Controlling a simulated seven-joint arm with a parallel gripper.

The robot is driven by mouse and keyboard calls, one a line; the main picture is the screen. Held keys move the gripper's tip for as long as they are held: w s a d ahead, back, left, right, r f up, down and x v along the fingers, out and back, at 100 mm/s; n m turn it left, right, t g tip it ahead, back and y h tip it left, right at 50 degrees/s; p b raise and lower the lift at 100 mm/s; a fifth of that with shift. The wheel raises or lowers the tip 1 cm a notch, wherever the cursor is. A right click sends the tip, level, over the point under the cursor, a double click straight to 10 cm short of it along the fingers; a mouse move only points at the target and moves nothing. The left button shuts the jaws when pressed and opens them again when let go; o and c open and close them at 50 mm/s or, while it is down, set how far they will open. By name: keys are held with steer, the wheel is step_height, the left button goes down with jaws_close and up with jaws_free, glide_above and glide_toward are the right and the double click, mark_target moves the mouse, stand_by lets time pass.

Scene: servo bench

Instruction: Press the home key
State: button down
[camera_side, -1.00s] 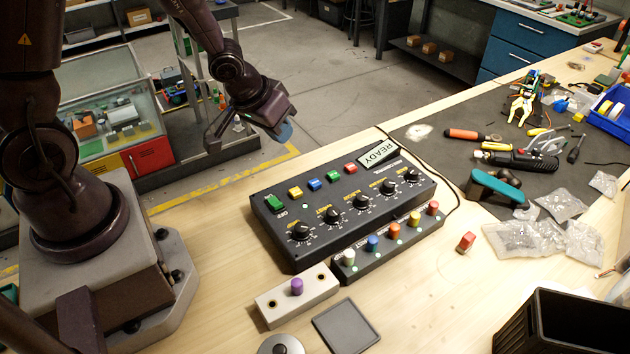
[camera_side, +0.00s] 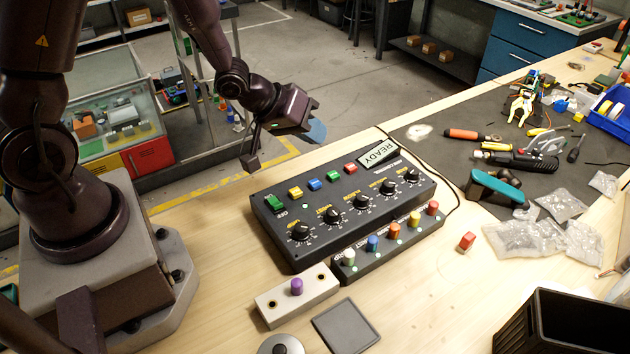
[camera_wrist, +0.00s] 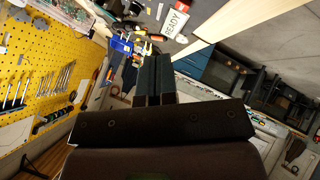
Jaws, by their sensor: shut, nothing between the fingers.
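The dark control box (camera_side: 345,205) lies on the wooden bench, with a READY display (camera_side: 378,153) at its far right. Along its back edge sit a green switch (camera_side: 274,203), a yellow key (camera_side: 296,192), a blue key (camera_side: 314,184), a green key (camera_side: 333,176) and a red key (camera_side: 351,168). Their small labels are too small to read, so I cannot tell which is the home key. My gripper (camera_side: 316,131) is shut and empty, in the air behind the box, apart from the keys. In the wrist view, my closed fingers (camera_wrist: 154,72) point toward the bench; the READY display (camera_wrist: 176,19) shows near the top.
Several dark knobs (camera_side: 361,202) stand on the box face. In front are a strip of coloured buttons (camera_side: 388,243) and a grey block with a purple button (camera_side: 297,287). A red block (camera_side: 466,242) lies to the right. A dark bin (camera_side: 560,322) stands at front right.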

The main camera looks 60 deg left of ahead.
mark_target(313, 181)
steer(key=shift+f, duration=3.8)
steer(key=shift+f, duration=0.1)
steer(key=shift+f, duration=0.3)
steer(key=shift+f, duration=0.45)
steer(key=shift+r, duration=0.9)
steer(key=shift+r, duration=2.5)
